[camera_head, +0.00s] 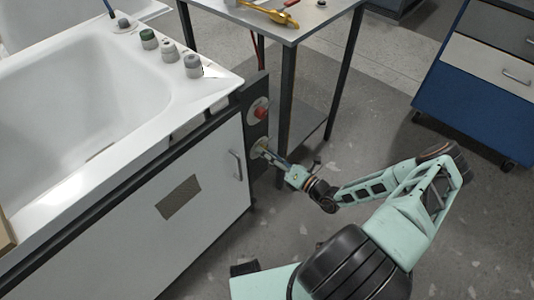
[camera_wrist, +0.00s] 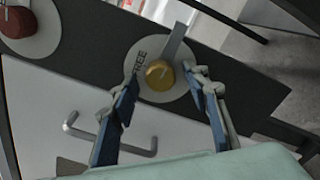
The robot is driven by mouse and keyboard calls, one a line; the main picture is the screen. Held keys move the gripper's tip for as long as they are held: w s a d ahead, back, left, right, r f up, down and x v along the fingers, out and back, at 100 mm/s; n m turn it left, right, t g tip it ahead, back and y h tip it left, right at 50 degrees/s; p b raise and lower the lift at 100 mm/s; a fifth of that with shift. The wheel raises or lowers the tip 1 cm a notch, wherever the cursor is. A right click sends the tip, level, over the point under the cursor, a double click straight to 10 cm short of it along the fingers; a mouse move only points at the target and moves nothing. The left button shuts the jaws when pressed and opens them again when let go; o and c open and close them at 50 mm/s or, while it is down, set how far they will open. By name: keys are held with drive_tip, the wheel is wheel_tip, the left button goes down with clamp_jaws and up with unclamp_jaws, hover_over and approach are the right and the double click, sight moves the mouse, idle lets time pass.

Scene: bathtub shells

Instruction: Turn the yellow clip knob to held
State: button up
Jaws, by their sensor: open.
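The yellow clip knob (camera_wrist: 159,74) sits on a round pale plate (camera_wrist: 146,93) on the dark side panel, in the wrist view. A flat grey lever or pointer runs from the knob toward the upper right. The word "FREE" is readable on the plate left of the knob. My gripper (camera_wrist: 165,90) is open, with one blue-padded finger on each side of the knob and the right fingertip close to it. Contact cannot be told. In the head view my gripper (camera_head: 268,155) is at the plate (camera_head: 258,148), and the knob is hidden or too small to make out.
A red knob (camera_head: 260,109) is on the same panel above; it also shows in the wrist view (camera_wrist: 15,22). A cabinet door with a handle (camera_head: 237,165) is to the left. A table (camera_head: 290,30) stands behind, and a blue drawer cabinet (camera_head: 470,95) at right.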

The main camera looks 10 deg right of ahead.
drive_tip(key=v, duration=1.2)
idle(0.3)
